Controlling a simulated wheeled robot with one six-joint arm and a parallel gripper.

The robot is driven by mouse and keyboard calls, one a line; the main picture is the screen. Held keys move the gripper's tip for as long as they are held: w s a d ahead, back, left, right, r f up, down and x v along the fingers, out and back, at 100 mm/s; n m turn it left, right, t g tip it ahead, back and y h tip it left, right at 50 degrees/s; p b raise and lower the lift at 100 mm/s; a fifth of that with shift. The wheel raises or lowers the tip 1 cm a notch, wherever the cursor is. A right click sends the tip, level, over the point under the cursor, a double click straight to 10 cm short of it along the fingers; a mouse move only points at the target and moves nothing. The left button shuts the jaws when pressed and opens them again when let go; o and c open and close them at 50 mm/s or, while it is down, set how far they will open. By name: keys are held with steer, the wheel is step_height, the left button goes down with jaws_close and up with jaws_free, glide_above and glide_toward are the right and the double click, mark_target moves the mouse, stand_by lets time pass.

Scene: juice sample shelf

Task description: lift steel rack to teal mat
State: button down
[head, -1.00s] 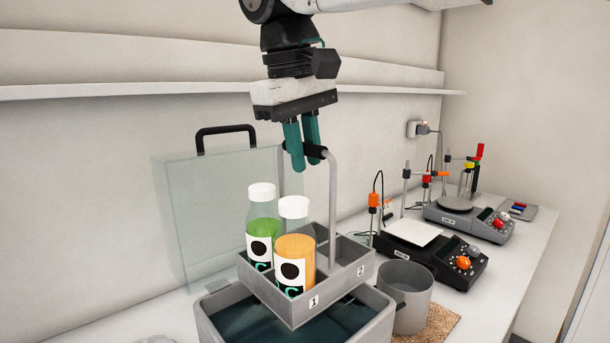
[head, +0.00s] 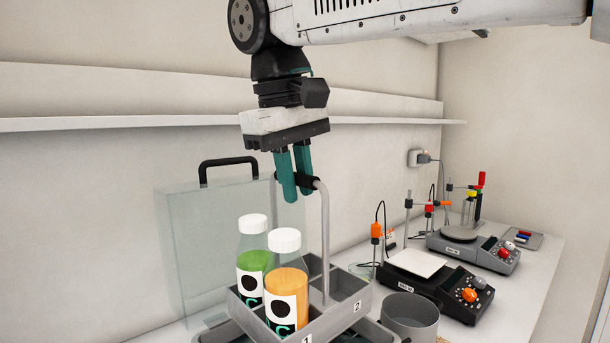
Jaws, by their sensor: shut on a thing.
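The steel rack (head: 341,319) hangs from my gripper (head: 294,184) by its tall handle (head: 324,240). My gripper's teal fingers are shut on the dark grip at the handle's top. The rack carries a bottle with green juice (head: 252,263) and a bottle with orange juice (head: 286,288), both white-capped, on its left side. Compartments at its back and right look empty. The rack is above a grey basin (head: 209,335), which is mostly hidden beneath it and cut off by the bottom edge. I do not see a teal mat clearly.
A clear panel with a black handle (head: 228,162) stands behind the rack. A grey pot (head: 411,318) is close on the right. Hotplate stirrers (head: 435,278) stand farther right on the white bench (head: 527,290). A wall shelf (head: 120,124) runs behind my gripper.

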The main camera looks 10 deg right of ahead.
steer(key=s+a+f, duration=0.2)
steer(key=s+a, duration=0.3)
steer(key=a, duration=0.2)
steer(key=shift+s+a, duration=0.35)
steer(key=shift+a, duration=0.05)
stand_by(0.4)
steer(key=shift+s+a, duration=0.1)
steer(key=s+a, duration=0.6)
steer(key=a, duration=0.3)
steer(key=shift+s+a, duration=0.2)
steer(key=shift+s, duration=0.15)
stand_by(0.6)
steer(key=s+a, duration=0.7)
steer(key=a, duration=0.2)
steer(key=shift+a, duration=0.35)
stand_by(0.8)
